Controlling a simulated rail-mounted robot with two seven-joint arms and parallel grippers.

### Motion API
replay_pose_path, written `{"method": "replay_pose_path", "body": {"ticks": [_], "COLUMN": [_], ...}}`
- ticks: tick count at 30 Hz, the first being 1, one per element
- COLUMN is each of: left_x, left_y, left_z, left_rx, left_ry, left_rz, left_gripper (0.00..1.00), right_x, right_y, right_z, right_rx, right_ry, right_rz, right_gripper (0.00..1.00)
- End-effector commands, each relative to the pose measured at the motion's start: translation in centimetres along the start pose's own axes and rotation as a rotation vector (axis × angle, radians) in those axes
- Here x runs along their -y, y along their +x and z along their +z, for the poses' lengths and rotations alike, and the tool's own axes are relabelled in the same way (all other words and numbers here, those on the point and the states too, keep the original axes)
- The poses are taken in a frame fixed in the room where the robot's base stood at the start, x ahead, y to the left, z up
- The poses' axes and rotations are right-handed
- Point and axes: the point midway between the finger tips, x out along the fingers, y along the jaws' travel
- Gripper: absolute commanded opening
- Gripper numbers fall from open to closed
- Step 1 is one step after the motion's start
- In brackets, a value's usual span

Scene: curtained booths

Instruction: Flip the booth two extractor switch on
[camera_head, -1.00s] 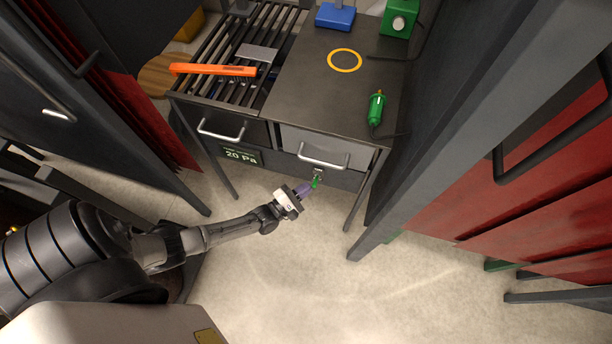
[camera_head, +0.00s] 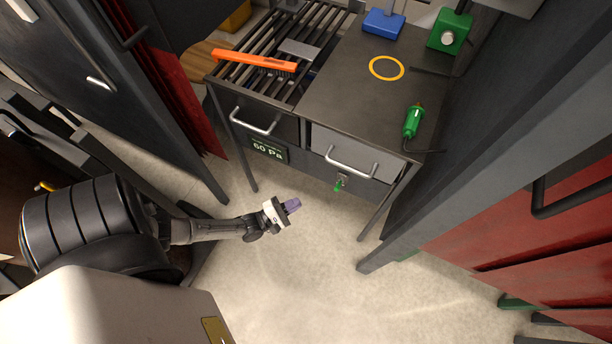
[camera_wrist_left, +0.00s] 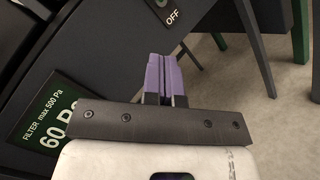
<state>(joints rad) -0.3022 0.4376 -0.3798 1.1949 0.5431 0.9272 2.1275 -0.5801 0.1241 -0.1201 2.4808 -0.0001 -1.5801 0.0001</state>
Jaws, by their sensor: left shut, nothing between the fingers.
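The extractor switch (camera_head: 341,182) is a small switch with a green part, on the front of the workbench below the grey drawer. In the left wrist view, a plate with the word OFF (camera_wrist_left: 172,18) and a bit of green shows at the top; the lever's position cannot be told. My left gripper (camera_head: 296,203), with purple fingers, is shut and empty, apart from the switch, below and left of it. Its fingers also show in the left wrist view (camera_wrist_left: 161,58). The filter display (camera_head: 267,150) reads 60 Pa. My right gripper is not in view.
The bench top (camera_head: 372,105) holds a green tool (camera_head: 412,121), a yellow ring (camera_head: 386,68) and a blue block (camera_head: 384,23). An orange-handled brush (camera_head: 254,61) lies on the slatted grate. Drawer handles (camera_head: 351,163) stick out. Grey posts and red curtains flank the bench; floor in front is clear.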

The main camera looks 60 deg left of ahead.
Motion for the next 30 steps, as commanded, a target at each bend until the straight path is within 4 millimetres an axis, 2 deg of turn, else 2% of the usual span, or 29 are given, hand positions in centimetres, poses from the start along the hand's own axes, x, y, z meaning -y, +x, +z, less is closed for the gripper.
{"method": "replay_pose_path", "body": {"ticks": [7, 30], "left_x": [0.1, 0.1], "left_y": [-1.7, -1.8], "left_z": [-0.1, -0.1], "left_rx": [0.0, 0.0], "left_ry": [0.0, 0.004], "left_rz": [0.0, 0.0], "left_gripper": [0.0, 0.0], "right_x": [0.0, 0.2], "right_y": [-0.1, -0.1], "right_z": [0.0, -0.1], "right_rx": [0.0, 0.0], "right_ry": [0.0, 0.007], "right_rz": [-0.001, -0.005], "right_gripper": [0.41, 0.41]}}
